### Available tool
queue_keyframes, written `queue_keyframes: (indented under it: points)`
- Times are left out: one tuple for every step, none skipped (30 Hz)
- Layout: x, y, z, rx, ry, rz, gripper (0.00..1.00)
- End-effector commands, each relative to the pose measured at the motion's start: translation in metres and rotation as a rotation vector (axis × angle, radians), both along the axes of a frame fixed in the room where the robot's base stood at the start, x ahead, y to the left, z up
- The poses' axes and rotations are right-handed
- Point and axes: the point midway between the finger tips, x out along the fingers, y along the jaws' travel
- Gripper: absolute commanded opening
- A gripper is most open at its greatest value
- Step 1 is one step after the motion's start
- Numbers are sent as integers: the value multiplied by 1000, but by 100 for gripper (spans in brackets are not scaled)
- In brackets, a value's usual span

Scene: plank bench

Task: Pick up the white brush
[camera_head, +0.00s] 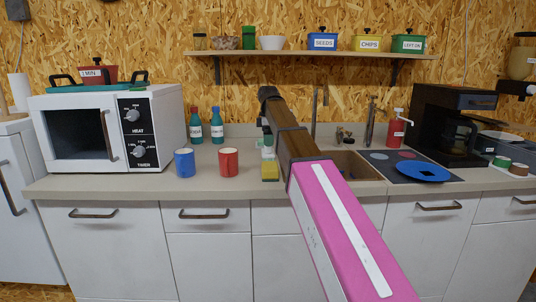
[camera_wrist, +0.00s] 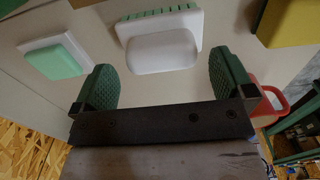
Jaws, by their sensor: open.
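The white brush (camera_wrist: 163,48) shows in the wrist view, with a rounded white body and green bristles along its far edge. My gripper (camera_wrist: 163,66) has its two green textured fingers spread wide. The brush appears ahead of the gap between them, and I see no contact. In the head view my arm reaches over the counter, and the fingers are not clearly visible. A small white and green item (camera_head: 268,149) stands beside the arm there; I cannot tell whether it is the brush.
A mint-green and white block (camera_wrist: 58,55) lies left of the brush in the wrist view. A green and yellow object (camera_wrist: 288,22) is at upper right. A blue mug (camera_head: 184,163) and a red mug (camera_head: 228,162) stand on the counter (camera_head: 120,187), left of the sink (camera_head: 350,166).

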Motion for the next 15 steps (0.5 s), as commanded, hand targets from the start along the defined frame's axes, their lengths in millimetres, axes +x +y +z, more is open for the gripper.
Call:
queue_keyframes:
  points:
    - [-2,0,-9,0,2,0,100]
    - [-2,1,-14,0,2,0,100]
    - [-2,0,-19,0,2,0,100]
    - [-2,0,-22,0,2,0,100]
    - [-2,0,-25,0,2,0,100]
    - [-1,0,-28,0,1,0,100]
    - [-1,1,-29,0,0,0,100]
    - [-1,1,-30,0,0,0,100]
    - [-1,1,-30,0,0,0,100]
    - [-1,1,-30,0,0,0,100]
    - [-1,1,-29,0,0,0,100]
    - [-1,1,-29,0,0,0,100]
    - [-1,1,-29,0,0,0,100]
    - [-1,1,-29,0,0,0,90]
    - [-1,1,-29,0,0,0,77]
